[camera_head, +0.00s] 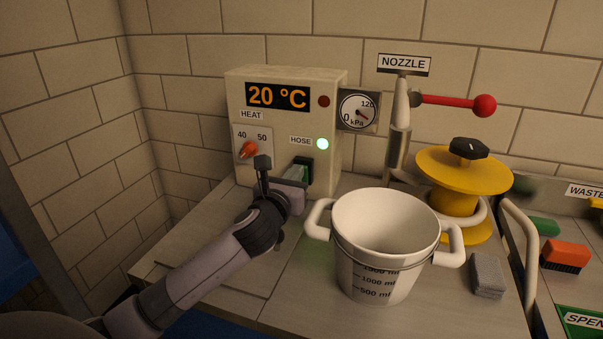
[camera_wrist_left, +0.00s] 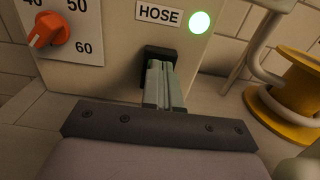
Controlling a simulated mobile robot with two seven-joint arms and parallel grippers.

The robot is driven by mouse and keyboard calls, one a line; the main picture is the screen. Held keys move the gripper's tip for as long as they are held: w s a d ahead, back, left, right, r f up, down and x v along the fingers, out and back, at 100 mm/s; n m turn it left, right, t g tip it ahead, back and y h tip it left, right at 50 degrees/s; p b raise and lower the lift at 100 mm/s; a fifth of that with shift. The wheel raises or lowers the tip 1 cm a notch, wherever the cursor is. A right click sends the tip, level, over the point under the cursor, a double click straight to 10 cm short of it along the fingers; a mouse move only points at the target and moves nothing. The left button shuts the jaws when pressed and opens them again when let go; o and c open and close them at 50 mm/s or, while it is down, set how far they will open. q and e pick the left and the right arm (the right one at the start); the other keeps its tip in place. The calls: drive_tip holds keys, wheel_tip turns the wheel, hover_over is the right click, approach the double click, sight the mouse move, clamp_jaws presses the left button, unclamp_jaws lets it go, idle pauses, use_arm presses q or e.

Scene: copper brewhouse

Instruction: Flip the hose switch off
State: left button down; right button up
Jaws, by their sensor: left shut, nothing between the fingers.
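The hose switch (camera_head: 309,163) is a black housing on the front of a cream control box, below the HOSE label. In the left wrist view the black switch (camera_wrist_left: 155,53) lies right at my fingertips. My left gripper (camera_head: 301,172) is shut and empty, its fingers pointing at the switch. In the left wrist view my left gripper (camera_wrist_left: 160,68) covers most of the switch, so its lever position is hidden and contact is unclear. The round hose lamp (camera_head: 322,143) glows pale green; the lamp also shows in the left wrist view (camera_wrist_left: 200,22). My right gripper is not in view.
A white measuring bucket (camera_head: 375,280) stands just right of my left gripper. The orange heat knob (camera_head: 248,149) is left of the switch. A yellow hose reel (camera_head: 460,180), a red nozzle lever (camera_head: 450,101) and a grey sponge (camera_head: 487,275) are farther right.

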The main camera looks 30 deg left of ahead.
use_arm(q)
drive_tip(key=shift+w+a, duration=0.1)
drive_tip(key=shift+w, duration=0.25)
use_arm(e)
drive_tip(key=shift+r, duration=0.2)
use_arm(q)
drive_tip(key=shift+s, duration=0.1)
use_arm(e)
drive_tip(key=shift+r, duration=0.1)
use_arm(q)
drive_tip(key=p+v, duration=0.2)
drive_tip(key=v, duration=0.3)
drive_tip(key=shift+s, duration=0.35)
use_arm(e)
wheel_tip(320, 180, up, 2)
